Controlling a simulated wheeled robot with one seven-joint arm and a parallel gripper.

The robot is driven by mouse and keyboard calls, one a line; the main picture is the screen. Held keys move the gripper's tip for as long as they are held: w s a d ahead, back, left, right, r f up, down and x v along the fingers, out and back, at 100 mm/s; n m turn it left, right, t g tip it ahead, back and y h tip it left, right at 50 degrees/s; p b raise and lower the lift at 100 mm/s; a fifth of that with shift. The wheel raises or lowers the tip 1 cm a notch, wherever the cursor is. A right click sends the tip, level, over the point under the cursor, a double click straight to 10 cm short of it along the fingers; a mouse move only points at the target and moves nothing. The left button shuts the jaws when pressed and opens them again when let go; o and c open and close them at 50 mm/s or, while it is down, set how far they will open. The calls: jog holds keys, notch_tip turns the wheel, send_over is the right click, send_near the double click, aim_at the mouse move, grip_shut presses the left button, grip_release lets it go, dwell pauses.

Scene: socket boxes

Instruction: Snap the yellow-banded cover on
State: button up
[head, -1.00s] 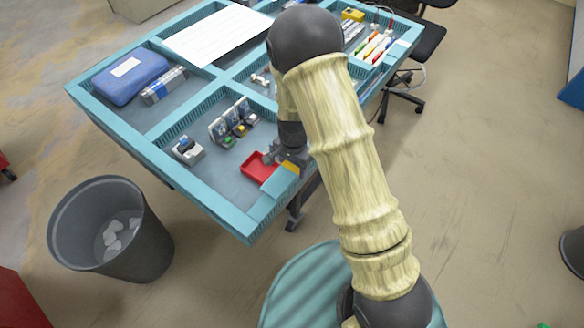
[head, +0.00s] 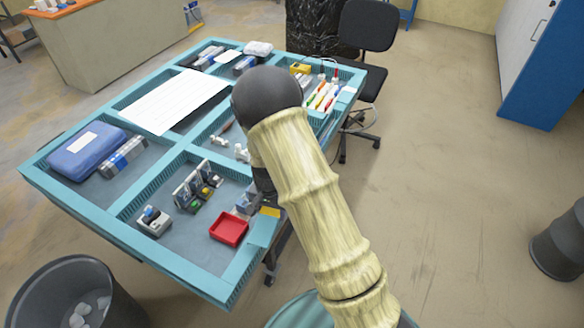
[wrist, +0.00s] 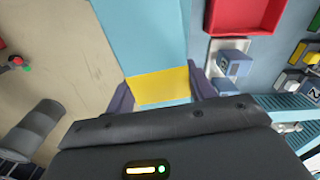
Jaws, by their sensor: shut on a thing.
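My gripper (wrist: 160,84) is over the right edge of the teal table, its two fingers apart with a yellow band between them. This is the yellow-banded cover (wrist: 160,86), which also shows beside the gripper in the head view (head: 270,212). Teal lies on both sides of the band, so I cannot tell where the cover ends against the teal rim. A grey box with a bluish top (wrist: 236,66) stands close beside the gripper. A row of socket boxes (head: 198,186) with coloured buttons stands further left. A separate white box with a blue part (head: 153,220) is nearer.
A red tray (head: 229,229) lies beside the gripper, inside the teal rim (head: 190,284). A blue case (head: 88,151), a white sheet (head: 172,100) and coloured pens (head: 323,96) occupy other compartments. A dark bin (head: 75,295) stands at front left.

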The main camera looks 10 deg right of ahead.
jog(key=w+d+n, duration=0.4)
jog(key=d+n, duration=0.1)
jog(key=d, duration=0.5)
jog(key=shift+w+d+n, duration=0.15)
jog(key=shift+n, duration=0.15)
jog(key=shift+f, duration=0.1)
